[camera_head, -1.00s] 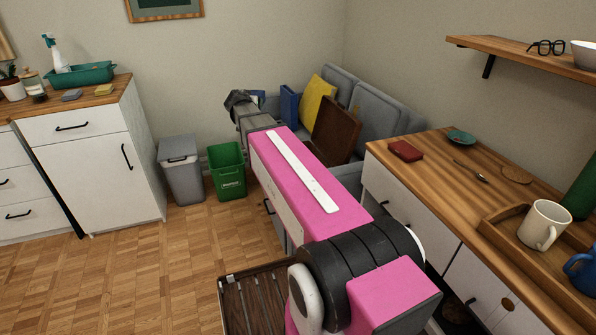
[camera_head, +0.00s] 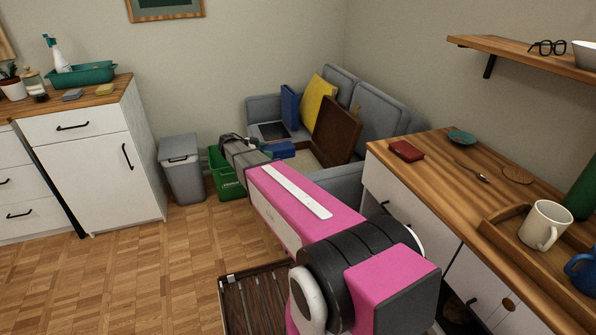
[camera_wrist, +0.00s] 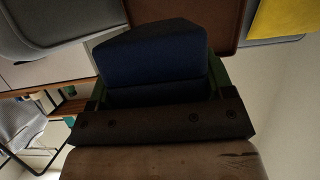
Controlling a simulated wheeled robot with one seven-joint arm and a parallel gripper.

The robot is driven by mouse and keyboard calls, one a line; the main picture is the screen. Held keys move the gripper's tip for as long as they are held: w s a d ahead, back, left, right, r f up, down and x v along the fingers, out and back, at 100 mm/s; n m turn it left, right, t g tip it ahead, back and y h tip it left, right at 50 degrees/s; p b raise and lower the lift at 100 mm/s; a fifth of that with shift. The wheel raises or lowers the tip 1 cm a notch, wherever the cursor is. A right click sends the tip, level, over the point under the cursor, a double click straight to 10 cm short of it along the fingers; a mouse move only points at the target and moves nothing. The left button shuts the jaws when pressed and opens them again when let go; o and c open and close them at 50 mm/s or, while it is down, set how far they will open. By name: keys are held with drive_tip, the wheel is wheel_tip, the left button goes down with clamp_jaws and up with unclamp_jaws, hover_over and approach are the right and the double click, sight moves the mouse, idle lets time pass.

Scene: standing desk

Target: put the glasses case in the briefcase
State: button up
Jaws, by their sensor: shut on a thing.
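My gripper (camera_head: 268,152) is shut on a dark blue glasses case (camera_head: 282,149) in front of the sofa. The case also fills the middle of the wrist view (camera_wrist: 155,55), between the fingers. The briefcase (camera_head: 336,131) is brown and stands open on the sofa, its lid raised and its pale inside partly visible to the right of the held case. My arm and the sofa's armrest hide its lower part. A brown panel of it shows at the top of the wrist view (camera_wrist: 180,14). I cannot tell how high the case is above the seat.
A yellow cushion (camera_head: 318,101), a blue binder (camera_head: 290,106) and a dark flat item (camera_head: 272,131) are on the grey sofa (camera_head: 380,117). A green bin (camera_head: 226,180) and a grey bin (camera_head: 181,172) stand to the left. The wooden counter (camera_head: 436,172) is to the right.

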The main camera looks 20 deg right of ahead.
drive_tip(key=shift+s+d+f, duration=0.6)
drive_tip(key=shift+d+f, duration=1.25)
drive_tip(key=shift+s+d+f, duration=0.6)
drive_tip(key=shift+d+f, duration=1.2)
drive_tip(key=shift+f, duration=0.1)
drive_tip(key=shift+s+d+f, duration=0.6)
drive_tip(key=shift+d+f, duration=1.25)
drive_tip(key=shift+f, duration=0.6)
drive_tip(key=o, duration=1)
drive_tip(key=shift+r, duration=0.55)
drive_tip(key=v, duration=1.2)
drive_tip(key=shift+w+r, duration=0.1)
